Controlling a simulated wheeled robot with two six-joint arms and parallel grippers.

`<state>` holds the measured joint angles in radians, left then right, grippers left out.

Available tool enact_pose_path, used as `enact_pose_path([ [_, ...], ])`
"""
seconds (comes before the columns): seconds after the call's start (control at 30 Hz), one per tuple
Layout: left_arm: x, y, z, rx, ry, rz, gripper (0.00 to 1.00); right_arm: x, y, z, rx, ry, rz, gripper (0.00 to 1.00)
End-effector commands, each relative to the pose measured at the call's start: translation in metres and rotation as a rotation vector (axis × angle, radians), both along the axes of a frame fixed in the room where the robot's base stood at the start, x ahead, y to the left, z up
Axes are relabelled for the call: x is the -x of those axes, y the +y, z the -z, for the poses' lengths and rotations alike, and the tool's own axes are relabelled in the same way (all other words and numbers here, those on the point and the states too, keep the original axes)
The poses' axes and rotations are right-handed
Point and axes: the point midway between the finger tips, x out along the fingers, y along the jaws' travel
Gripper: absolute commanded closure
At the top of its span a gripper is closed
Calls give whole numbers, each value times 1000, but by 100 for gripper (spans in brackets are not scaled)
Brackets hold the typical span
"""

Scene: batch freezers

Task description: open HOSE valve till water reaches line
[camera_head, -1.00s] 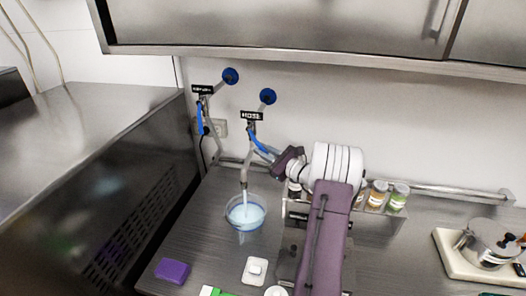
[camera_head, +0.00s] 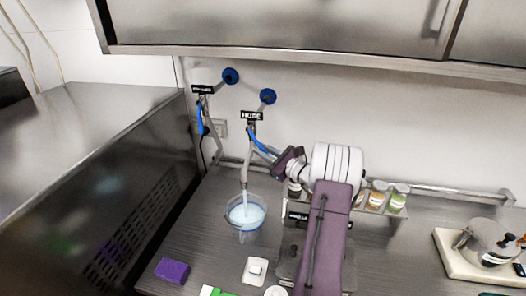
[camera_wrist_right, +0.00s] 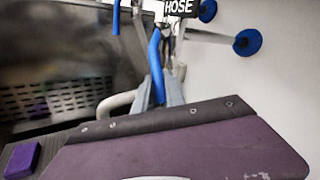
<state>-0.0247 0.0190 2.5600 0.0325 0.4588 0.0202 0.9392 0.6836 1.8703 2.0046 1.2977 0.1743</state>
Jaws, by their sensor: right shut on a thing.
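The HOSE sign (camera_head: 252,115) sits on the wall above its tap, whose blue lever (camera_head: 262,146) slopes down to the right. My right gripper (camera_head: 277,157) is shut on the lever's lower end. The right wrist view shows the blue lever (camera_wrist_right: 155,58) between the grey fingers (camera_wrist_right: 161,92). A spout (camera_head: 245,178) hangs over a clear container (camera_head: 243,237) on the counter. A thin stream falls into the pale blue water (camera_head: 246,214). A blue line shows on the container's wall, but I cannot tell exactly how the water stands against it. My left gripper is out of view.
A second tap with a blue lever (camera_head: 200,120) stands left of the HOSE tap. A purple block (camera_head: 172,270) and a small white dish (camera_head: 255,270) lie in front of the container. Spice jars (camera_head: 397,198) and a pot (camera_head: 489,243) stand to the right.

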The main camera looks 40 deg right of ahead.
Motion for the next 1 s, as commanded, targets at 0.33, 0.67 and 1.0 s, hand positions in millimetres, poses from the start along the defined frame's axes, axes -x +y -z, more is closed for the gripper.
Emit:
enact_pose_path([
  [0.33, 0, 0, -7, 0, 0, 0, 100, 4, -3, -7, 43, 51, 2, 100],
  [0.67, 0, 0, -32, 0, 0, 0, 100, 14, -12, -27, 206, 251, 2, 100],
  [1.0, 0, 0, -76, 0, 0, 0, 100, 22, -18, -51, 392, 484, 1, 100],
])
